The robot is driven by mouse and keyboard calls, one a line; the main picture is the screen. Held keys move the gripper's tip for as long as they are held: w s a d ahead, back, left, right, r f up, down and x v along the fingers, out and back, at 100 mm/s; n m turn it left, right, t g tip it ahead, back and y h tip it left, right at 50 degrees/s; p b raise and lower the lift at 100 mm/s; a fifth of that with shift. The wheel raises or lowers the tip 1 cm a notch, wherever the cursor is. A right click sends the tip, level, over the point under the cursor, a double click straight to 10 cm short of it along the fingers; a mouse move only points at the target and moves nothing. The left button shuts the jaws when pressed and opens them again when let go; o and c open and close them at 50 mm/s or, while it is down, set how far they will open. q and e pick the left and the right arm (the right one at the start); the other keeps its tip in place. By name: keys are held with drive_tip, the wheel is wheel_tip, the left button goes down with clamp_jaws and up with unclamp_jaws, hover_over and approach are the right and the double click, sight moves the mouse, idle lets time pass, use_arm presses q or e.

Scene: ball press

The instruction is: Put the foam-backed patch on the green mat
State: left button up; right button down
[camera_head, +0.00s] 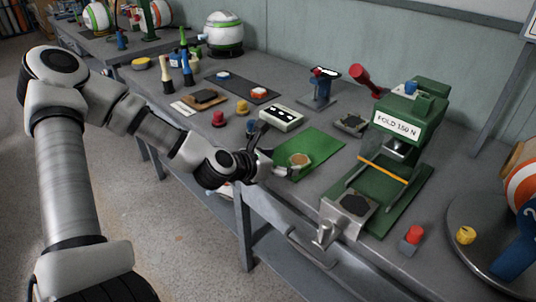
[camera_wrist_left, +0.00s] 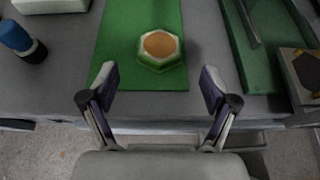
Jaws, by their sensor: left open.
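The foam-backed patch appears to be a small hexagonal piece (camera_head: 299,160) with a tan round centre and a pale green rim. It lies on the green mat (camera_head: 318,146), near the mat's front end. In the left wrist view the patch (camera_wrist_left: 160,48) is flat on the mat (camera_wrist_left: 113,65), just beyond the fingertips. My left gripper (camera_head: 274,155) is open and empty, and its fingers (camera_wrist_left: 158,85) are spread wide on the near side of the patch, apart from it. My right gripper is out of view.
A green press (camera_head: 402,125) marked "FOLD 150 N" stands right of the mat. A round turntable (camera_head: 470,235) is at far right.

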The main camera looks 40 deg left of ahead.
use_arm(q)
drive_tip(key=d+r+p+v, duration=0.1)
drive_tip(key=p+v, duration=0.5)
drive_tip(key=p, duration=0.2)
drive_tip(key=s+d+f+m+g, duration=0.6)
drive_tip(key=s+f+m, duration=0.4)
drive_tip(key=m, duration=0.7)
drive_tip(key=s+d+f+m+g+y, duration=0.1)
drive_tip(key=s+d+f+m+g, duration=0.5)
drive_tip(key=s+f+m, duration=0.5)
wheel_tip(320, 180, down, 3)
drive_tip(key=m, duration=0.6)
drive_tip(key=shift+s+d+r+g, duration=0.2)
drive_tip(key=shift+d+g, duration=0.05)
drive_tip(key=shift+g, duration=0.15)
